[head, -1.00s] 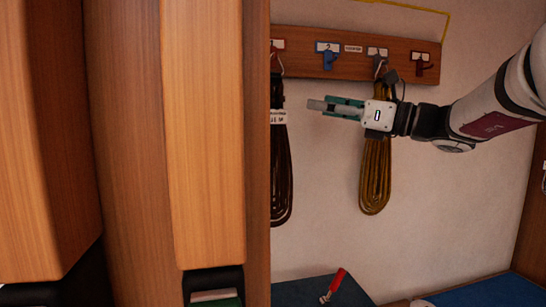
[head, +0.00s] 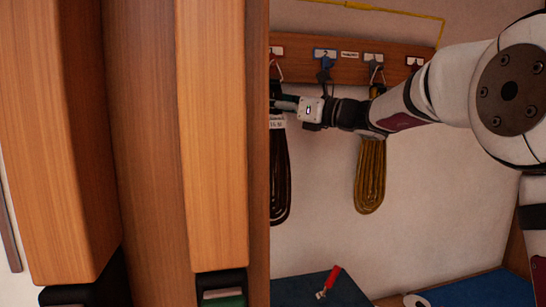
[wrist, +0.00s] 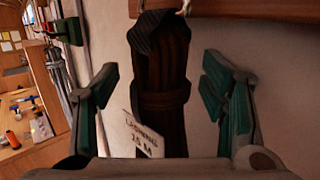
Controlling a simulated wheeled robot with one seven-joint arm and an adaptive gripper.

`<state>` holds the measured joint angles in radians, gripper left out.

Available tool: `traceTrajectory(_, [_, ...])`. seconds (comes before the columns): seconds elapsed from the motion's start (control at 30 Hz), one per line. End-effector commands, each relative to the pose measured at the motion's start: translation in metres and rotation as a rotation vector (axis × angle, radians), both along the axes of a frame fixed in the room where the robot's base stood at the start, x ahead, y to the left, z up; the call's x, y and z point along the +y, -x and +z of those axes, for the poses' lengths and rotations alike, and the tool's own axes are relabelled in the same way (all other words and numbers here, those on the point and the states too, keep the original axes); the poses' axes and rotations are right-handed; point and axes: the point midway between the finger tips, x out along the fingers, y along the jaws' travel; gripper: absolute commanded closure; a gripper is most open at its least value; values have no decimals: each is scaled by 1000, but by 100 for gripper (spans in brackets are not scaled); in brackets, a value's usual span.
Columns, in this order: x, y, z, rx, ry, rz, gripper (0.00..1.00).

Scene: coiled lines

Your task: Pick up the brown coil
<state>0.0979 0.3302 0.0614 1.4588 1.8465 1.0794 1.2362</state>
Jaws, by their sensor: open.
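The dark brown coil (head: 281,180) hangs on the wall below the hook rail, partly hidden by a wooden post in the head view. In the wrist view the brown coil (wrist: 170,125) hangs upright between my fingers, with a band around it and a white tag (wrist: 143,135) on its left. My gripper (wrist: 162,82) is open, with one green-padded finger on each side of the coil and gaps showing. In the head view my gripper (head: 284,104) is at the coil's upper part, and the post hides its tips.
The wooden hook rail (head: 345,70) carries numbered hooks. An olive-yellow coil (head: 370,180) hangs to the right, behind my arm. The tall wooden post (head: 212,130) blocks the left. A red-handled tool (head: 332,280) lies on a dark surface below. A cluttered bench (wrist: 25,140) shows at left.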

Motion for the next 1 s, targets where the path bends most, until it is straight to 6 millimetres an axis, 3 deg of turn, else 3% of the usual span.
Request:
traceTrajectory(0.27, [2,-2,0,0,0,-1,36])
traceTrajectory(0.5, [2,-2,0,0,0,-1,91])
traceTrajectory(0.57, [2,-2,0,0,0,-1,100])
traceTrajectory(1.0, [2,-1,4,-4,-1,0,100])
